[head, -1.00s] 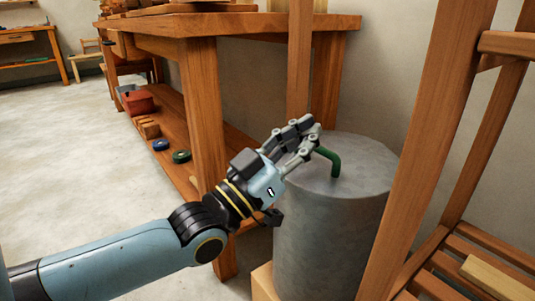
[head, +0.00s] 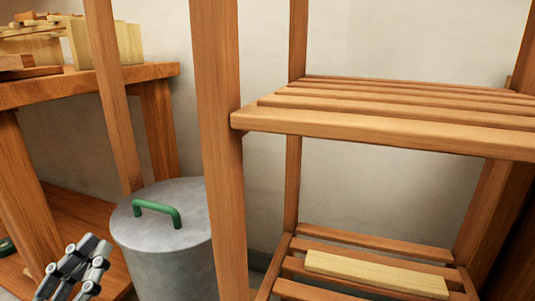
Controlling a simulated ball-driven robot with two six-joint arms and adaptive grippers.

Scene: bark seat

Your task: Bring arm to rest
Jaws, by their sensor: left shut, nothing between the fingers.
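My left gripper (head: 76,272) shows at the lower left of the head view, with only its fingers and part of its body in the picture. It is shut and empty. It is apart from the green handle (head: 157,211) and sits left of and below it, beside the grey metal bin (head: 172,272). The handle stands on the bin's round lid (head: 190,192). The rest of my left arm is out of the picture. My right gripper is not in view.
A slatted wooden shelf rack (head: 228,150) stands close on the right, with a pale board (head: 376,273) on its lower shelf. A workbench (head: 90,82) with wooden pieces on top is at the left. The bin stands between the bench and the rack.

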